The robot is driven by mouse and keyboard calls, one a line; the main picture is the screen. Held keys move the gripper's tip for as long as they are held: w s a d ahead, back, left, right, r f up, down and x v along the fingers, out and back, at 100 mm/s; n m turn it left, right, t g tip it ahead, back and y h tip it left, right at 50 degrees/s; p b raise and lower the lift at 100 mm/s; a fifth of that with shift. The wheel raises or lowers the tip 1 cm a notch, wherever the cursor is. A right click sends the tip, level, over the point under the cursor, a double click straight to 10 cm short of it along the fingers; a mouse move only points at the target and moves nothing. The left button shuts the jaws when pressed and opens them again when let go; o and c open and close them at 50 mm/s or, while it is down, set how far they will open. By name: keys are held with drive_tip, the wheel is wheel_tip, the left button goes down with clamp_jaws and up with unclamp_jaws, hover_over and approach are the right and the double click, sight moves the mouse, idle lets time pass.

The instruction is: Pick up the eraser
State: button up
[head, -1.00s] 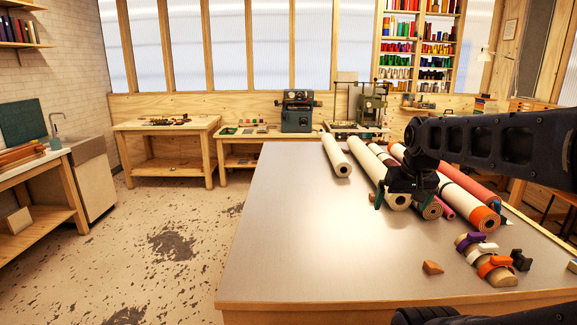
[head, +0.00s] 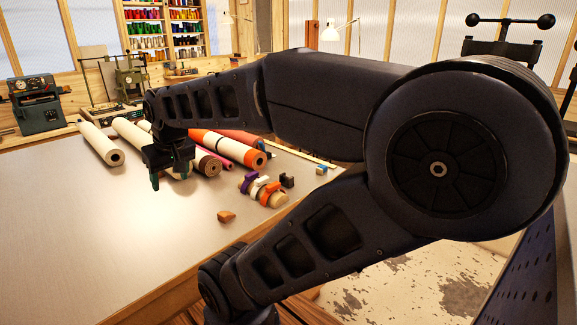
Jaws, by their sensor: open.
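No object is clearly recognisable as the eraser. Small candidates on the table are an orange-brown wedge (head: 227,216), a dark block (head: 287,180) and a small blue-and-tan block (head: 321,169). My gripper (head: 171,179) points down with its green-tipped fingers apart and nothing visible between them. It appears in front of the ends of the rolls, left of and behind the wedge in the picture. Its exact height above the table cannot be told.
The grey table (head: 75,210) is bare at its left. A white roll (head: 101,144) lies there, with several more rolls, including an orange-ended one (head: 228,150), behind my gripper.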

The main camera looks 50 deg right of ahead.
drive_tip(key=w+d+r+m+g+h, duration=0.1)
drive_tip(key=w+d+r+m, duration=0.15)
drive_tip(key=w+d, duration=0.65)
drive_tip(key=w+d+r+m+g, duration=0.1)
drive_tip(key=w+d+m, duration=0.3)
drive_tip(key=w+d, duration=0.55)
drive_tip(key=d+f+m+g, duration=0.1)
drive_tip(key=d+f+m, duration=0.1)
drive_tip(key=d, duration=1)
drive_tip(key=d+f+m, duration=0.2)
drive_tip(key=d+m, duration=0.1)
drive_tip(key=d, duration=0.8)
drive_tip(key=m+g+y, duration=0.1)
drive_tip(key=m+g, duration=0.1)
drive_tip(key=m, duration=0.4)
hover_over(322, 166)
wheel_tip(322, 166, down, 15)
drive_tip(key=f, duration=0.5)
drive_tip(key=shift+a+f, duration=0.2)
drive_tip(key=shift+a, duration=0.05)
drive_tip(key=shift+d+f, duration=0.2)
drive_tip(key=shift+f, duration=2.45)
drive_tip(key=c, duration=1.1)
